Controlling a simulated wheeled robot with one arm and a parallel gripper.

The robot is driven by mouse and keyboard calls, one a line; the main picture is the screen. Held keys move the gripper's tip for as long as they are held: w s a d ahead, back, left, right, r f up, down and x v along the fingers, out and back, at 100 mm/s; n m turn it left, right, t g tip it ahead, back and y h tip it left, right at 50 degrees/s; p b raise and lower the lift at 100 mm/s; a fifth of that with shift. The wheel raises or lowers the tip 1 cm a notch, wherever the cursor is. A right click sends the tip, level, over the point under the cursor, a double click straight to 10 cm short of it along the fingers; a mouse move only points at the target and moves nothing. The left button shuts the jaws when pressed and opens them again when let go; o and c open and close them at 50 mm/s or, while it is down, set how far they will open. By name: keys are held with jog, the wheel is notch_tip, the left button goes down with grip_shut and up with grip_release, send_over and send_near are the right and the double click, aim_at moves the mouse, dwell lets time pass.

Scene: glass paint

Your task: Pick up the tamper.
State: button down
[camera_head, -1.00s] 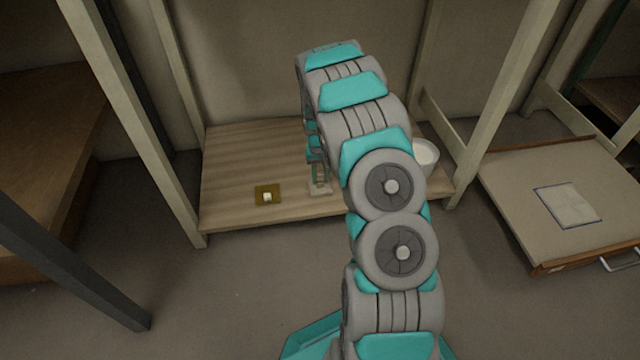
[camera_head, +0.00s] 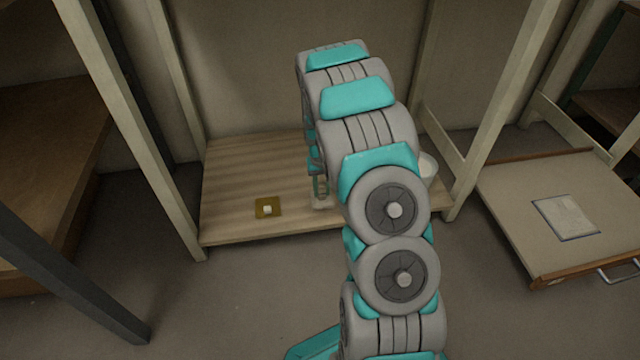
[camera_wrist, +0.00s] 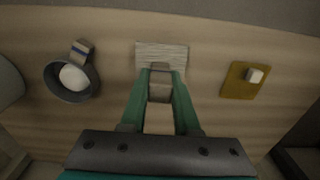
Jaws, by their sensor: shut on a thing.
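The tamper, a pale block-like handle with a wide, flat, streaked plate (camera_wrist: 162,52), is in the middle of the wrist view. My gripper (camera_wrist: 161,76) is shut on its handle, with one green finger on each side. In the head view the tamper's pale base (camera_head: 321,203) shows under my gripper (camera_head: 320,187), near the front edge of the low wooden shelf (camera_head: 240,180). My arm hides part of it there. I cannot tell whether the base touches the shelf.
A yellow-brown square with a small white block (camera_head: 267,208) lies left of the tamper. Pale posts (camera_head: 180,80) flank the shelf. A low table with a sheet (camera_head: 565,217) is further right.

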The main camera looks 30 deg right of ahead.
jog(key=s+a+r+p, duration=0.1)
jog(key=s+a, duration=0.2)
jog(key=s, duration=0.9)
jog(key=shift+s+a, duration=0.15)
jog(key=shift+s, duration=0.1)
jog(key=shift+r, duration=0.1)
jog(key=c, duration=1.2)
grip_release()
grip_shut()
